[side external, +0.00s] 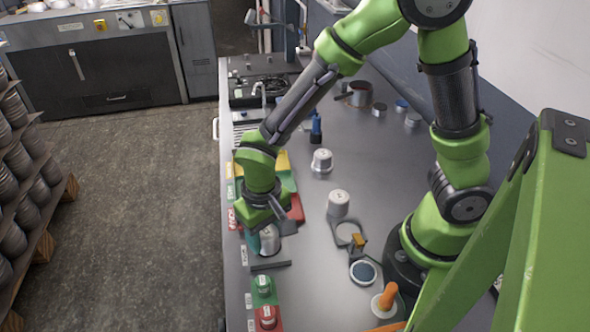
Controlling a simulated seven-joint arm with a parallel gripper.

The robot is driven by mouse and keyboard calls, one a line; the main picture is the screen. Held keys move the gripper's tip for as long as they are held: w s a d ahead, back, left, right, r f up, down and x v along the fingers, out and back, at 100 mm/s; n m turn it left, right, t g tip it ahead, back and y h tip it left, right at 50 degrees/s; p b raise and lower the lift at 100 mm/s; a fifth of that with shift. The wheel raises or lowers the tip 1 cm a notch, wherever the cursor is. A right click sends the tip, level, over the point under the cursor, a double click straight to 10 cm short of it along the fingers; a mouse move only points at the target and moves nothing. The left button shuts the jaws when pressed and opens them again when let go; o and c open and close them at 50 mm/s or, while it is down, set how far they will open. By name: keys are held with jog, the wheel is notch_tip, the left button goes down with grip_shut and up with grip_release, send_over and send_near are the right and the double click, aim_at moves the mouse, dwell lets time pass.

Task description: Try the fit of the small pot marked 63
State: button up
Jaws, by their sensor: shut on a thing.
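My gripper (266,217) is at the left edge of the grey table, pointing down. It is shut on a small metal pot (269,240), whose lower part shows below the jaws. The pot is close above or touching a dark grey plate (272,266); I cannot tell which. Two more metal pots stand on the table, one (321,160) further back and one (338,203) to the right of my gripper. The marks on the pots are too small to read, so I cannot tell which is 63.
Red, green and yellow pads (288,182) lie behind my gripper. A grey plate with a round opening (347,232), a round dark-topped disc (364,271) and an orange-handled tool (387,297) are to the right. Green (263,287) and red (267,317) blocks line the front left edge.

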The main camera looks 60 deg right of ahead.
aim_at(265, 232)
jog(key=shift+f, duration=0.55)
dwell(0.7)
jog(key=o, duration=1.2)
jog(key=shift+c, duration=0.2)
jog(key=shift+a, duration=0.1)
jog(key=shift+a, duration=0.1)
jog(key=shift+r, duration=0.15)
notch_tip(265, 232, up, 17)
jog(key=shift+f, duration=0.2)
